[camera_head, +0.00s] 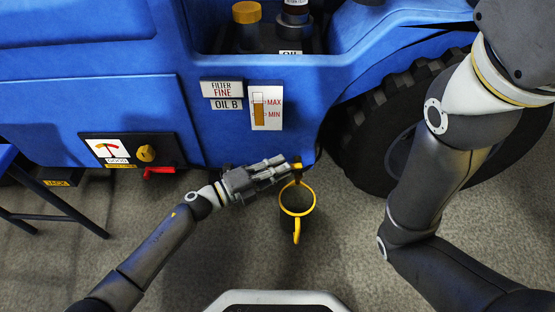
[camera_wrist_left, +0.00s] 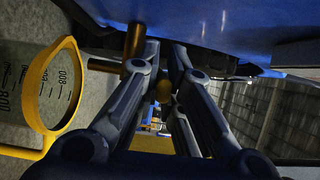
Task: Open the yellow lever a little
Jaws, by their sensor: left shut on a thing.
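The yellow lever shows only as a small yellow end (camera_head: 297,167) at the tips of my left gripper (camera_head: 285,169), low in front of the blue machine. In the left wrist view a yellow-brown knob (camera_wrist_left: 164,91) sits between the fingers of my left gripper (camera_wrist_left: 163,72), which is shut on it. The fingers hide most of the lever. A brass pipe (camera_wrist_left: 133,47) comes out beside the fingers. My right arm is in the head view, but its gripper is not.
A yellow-rimmed measuring jug (camera_head: 297,212) is just below the gripper; its rim (camera_wrist_left: 43,128) is at left in the wrist view. The blue machine (camera_head: 90,100) carries a gauge panel (camera_head: 128,150) with a red handle (camera_head: 158,171). A large tyre (camera_head: 365,140) is at right.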

